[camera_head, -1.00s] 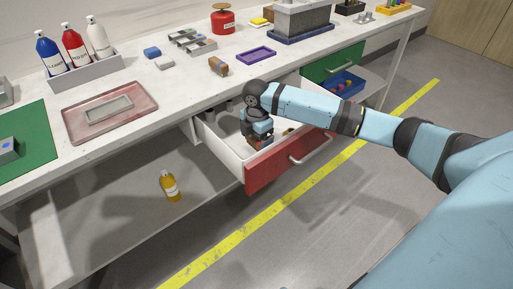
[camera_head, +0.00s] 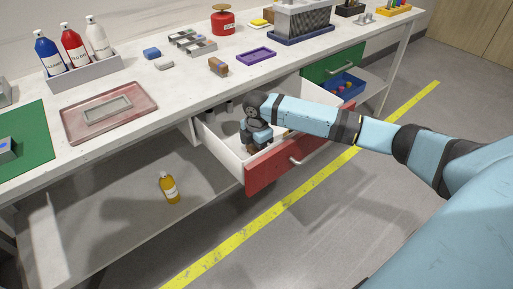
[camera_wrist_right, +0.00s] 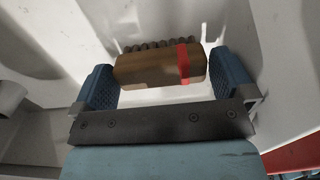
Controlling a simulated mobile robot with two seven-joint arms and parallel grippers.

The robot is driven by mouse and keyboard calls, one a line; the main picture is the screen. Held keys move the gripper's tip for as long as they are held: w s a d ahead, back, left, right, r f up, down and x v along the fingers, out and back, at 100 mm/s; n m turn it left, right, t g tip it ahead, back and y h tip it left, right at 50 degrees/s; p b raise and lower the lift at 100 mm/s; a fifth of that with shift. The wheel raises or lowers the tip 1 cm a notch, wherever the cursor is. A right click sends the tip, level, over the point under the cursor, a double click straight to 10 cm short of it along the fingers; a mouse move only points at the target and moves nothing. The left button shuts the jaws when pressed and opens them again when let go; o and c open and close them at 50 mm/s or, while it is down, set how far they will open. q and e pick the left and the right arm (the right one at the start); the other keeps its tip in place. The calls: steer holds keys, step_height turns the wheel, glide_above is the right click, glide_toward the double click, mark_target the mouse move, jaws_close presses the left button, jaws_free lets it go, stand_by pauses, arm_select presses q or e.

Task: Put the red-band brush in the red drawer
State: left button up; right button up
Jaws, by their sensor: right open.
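The red-band brush (camera_wrist_right: 150,68) is a brown wooden block with a red band near one end and dark bristles along its far side. In the right wrist view it lies over a white surface, between the two blue fingers of my right gripper (camera_wrist_right: 165,82). The gripper is open, with its fingers close to the brush's ends; contact is unclear. In the head view my right gripper (camera_head: 257,146) points down inside the pulled-out red drawer (camera_head: 285,164), and the brush is hidden there. My left gripper is not in view.
Another brush (camera_head: 218,67) lies on the worktop near a purple tray (camera_head: 257,55). A green drawer (camera_head: 334,64) stands to the right, with a blue bin (camera_head: 347,87) beside it. A yellow bottle (camera_head: 169,188) stands on the lower shelf.

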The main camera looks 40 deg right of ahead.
step_height(320, 180, up, 6)
steer(key=shift+f+p, duration=0.25)
steer(key=shift+p, duration=0.65)
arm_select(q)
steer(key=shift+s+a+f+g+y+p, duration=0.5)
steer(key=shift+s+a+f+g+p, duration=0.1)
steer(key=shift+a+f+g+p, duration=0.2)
arm_select(e)
step_height(320, 180, up, 6)
steer(key=shift+r, duration=0.15)
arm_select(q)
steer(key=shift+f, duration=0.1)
